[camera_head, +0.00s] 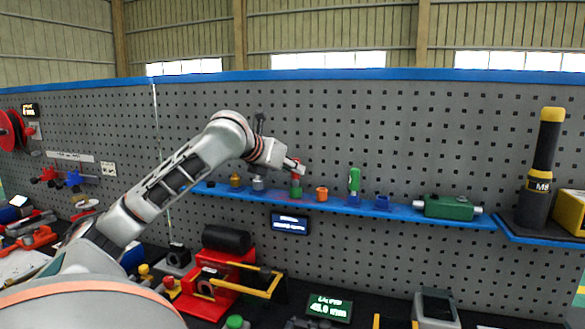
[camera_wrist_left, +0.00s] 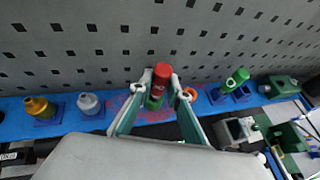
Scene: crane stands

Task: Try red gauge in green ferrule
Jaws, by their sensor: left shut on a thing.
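My left gripper (camera_head: 297,167) reaches over the blue shelf and is shut on the red gauge (camera_wrist_left: 163,73), a short red cylinder. In the head view only a little of the red gauge (camera_head: 296,181) shows below the fingers. The green ferrule (camera_head: 296,192) is directly under it on the shelf; in the wrist view the green ferrule (camera_wrist_left: 154,102) shows between the fingers. Red and green meet in both views, but I cannot tell how far the gauge is inside. My right gripper is not in view.
On the blue shelf (camera_head: 430,216) stand a brass piece (camera_head: 235,181) and a grey piece (camera_head: 257,183) to the left. An orange ring (camera_head: 321,193), a green cylinder (camera_head: 354,179), a blue holder (camera_head: 382,202) and a green box (camera_head: 448,207) stand to the right. The pegboard is close behind.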

